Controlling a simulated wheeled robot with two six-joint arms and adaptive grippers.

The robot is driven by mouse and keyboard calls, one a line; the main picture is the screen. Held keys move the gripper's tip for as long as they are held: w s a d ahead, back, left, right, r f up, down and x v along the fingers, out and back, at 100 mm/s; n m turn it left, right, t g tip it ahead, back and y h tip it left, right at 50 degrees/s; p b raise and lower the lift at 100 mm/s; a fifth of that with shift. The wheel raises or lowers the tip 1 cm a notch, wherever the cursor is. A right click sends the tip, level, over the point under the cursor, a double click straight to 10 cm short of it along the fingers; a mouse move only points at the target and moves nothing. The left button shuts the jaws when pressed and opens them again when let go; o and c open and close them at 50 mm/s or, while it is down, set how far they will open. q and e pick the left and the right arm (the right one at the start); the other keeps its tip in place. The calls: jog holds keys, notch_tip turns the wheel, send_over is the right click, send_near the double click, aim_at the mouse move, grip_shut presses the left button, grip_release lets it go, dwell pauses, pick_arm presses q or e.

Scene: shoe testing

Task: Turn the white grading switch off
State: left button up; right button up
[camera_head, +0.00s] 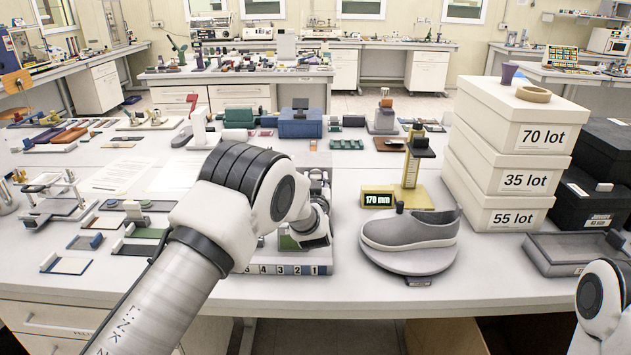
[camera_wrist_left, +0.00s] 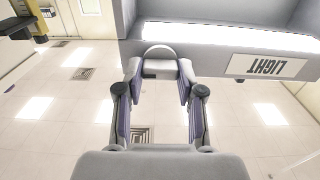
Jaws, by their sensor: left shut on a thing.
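My left arm reaches from the lower left in the head view, and its gripper (camera_head: 318,222) is at a small device (camera_head: 290,269) with a strip of numbers along its front. The arm hides much of this device. In the left wrist view, my left gripper (camera_wrist_left: 160,75) is shut on a small pale piece with a rounded top, which I take for the white switch (camera_wrist_left: 158,66). This piece sits beneath a grey housing (camera_wrist_left: 225,40) with a bright strip and an upside-down LIGHT label. The switch's on or off position cannot be told. My right gripper is not in view.
A grey shoe (camera_head: 412,231) stands on a round plate (camera_head: 385,262) to the right. Behind it is a yellow gauge (camera_head: 412,165) reading 170 mm. Stacked white boxes (camera_head: 510,150) and a grey tray (camera_head: 570,255) stand further right. Small fixtures and papers (camera_head: 118,176) lie on the left.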

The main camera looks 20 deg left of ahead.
pick_arm(q)
jog(key=shift+f, duration=0.1)
jog(key=shift+f+n+b, duration=0.15)
jog(key=shift+n+b, duration=0.65)
jog(key=shift+b, duration=0.3)
jog(key=n+b, duration=1.4)
jog(key=b, duration=0.1)
jog(key=shift+a, duration=0.1)
jog(key=shift+n+b, duration=0.9)
jog(key=shift+b, duration=0.25)
jog(key=shift+r+n+b, duration=0.25)
jog(key=shift+n+b, duration=0.05)
jog(key=shift+b, duration=0.05)
jog(key=shift+r, duration=0.1)
jog(key=o, duration=1)
jog(key=shift+w, duration=0.1)
jog(key=shift+o, duration=0.7)
jog(key=shift+w+d+f, duration=0.15)
jog(key=shift+d+f, duration=0.05)
